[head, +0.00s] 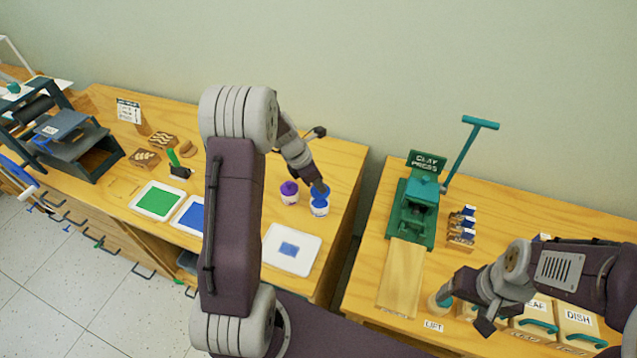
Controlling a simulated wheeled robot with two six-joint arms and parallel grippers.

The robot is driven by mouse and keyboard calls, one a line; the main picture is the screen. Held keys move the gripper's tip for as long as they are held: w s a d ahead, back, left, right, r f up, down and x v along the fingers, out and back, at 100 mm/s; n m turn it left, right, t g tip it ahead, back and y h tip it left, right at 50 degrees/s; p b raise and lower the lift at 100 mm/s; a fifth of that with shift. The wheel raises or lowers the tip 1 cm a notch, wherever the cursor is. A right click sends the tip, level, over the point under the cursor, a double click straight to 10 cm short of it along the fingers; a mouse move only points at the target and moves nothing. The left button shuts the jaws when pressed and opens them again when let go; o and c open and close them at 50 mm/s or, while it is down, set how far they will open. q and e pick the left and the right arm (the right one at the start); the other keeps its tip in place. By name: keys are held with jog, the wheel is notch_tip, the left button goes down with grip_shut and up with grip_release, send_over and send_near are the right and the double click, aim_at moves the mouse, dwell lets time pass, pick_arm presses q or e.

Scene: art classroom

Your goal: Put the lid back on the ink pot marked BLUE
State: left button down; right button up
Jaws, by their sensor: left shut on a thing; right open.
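The ink pot with the blue-marked label (320,209) stands on the left table, white with blue at its top. My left gripper (319,187) points down right over this pot and is shut on the blue lid (320,193). The lid is at the pot's mouth; I cannot tell whether it touches or hovers just above. A purple ink pot (289,197) with a purple top stands just to the left. My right gripper (466,308) is open over the right table, far from the pots.
A white tray with a blue patch (292,259) lies in front of the pots. Green (158,201) and blue (193,216) trays lie left, the blue partly behind my arm. The clay press (412,214) stands on the right table, across a gap. A teal-handled round thing (437,305) is beside my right gripper.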

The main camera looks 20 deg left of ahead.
aim_at(318, 192)
pick_arm(q)
notch_tip(318, 192, down, 3)
jog(key=shift+a+f+b, duration=0.1)
jog(key=shift+f+b, duration=0.1)
jog(key=shift+b, duration=1.05)
jog(key=shift+a+f, duration=0.1)
jog(key=shift+f, duration=0.25)
jog(key=shift+f+b, duration=0.25)
jog(key=shift+b, duration=0.05)
pick_arm(e)
notch_tip(318, 192, down, 4)
jog(key=shift+r, duration=0.1)
pick_arm(q)
jog(key=shift+r+p, duration=0.15)
jog(key=shift+p, duration=0.5)
pick_arm(e)
jog(key=shift+a+r, duration=0.1)
jog(key=shift+r, duration=0.45)
pick_arm(q)
jog(key=shift+f, duration=0.25)
pick_arm(e)
jog(key=shift+r, duration=0.1)
pick_arm(q)
jog(key=shift+p, duration=0.35)
pick_arm(e)
jog(key=shift+r, duration=0.25)
pick_arm(q)
jog(key=c, duration=0.7)
grip_release()
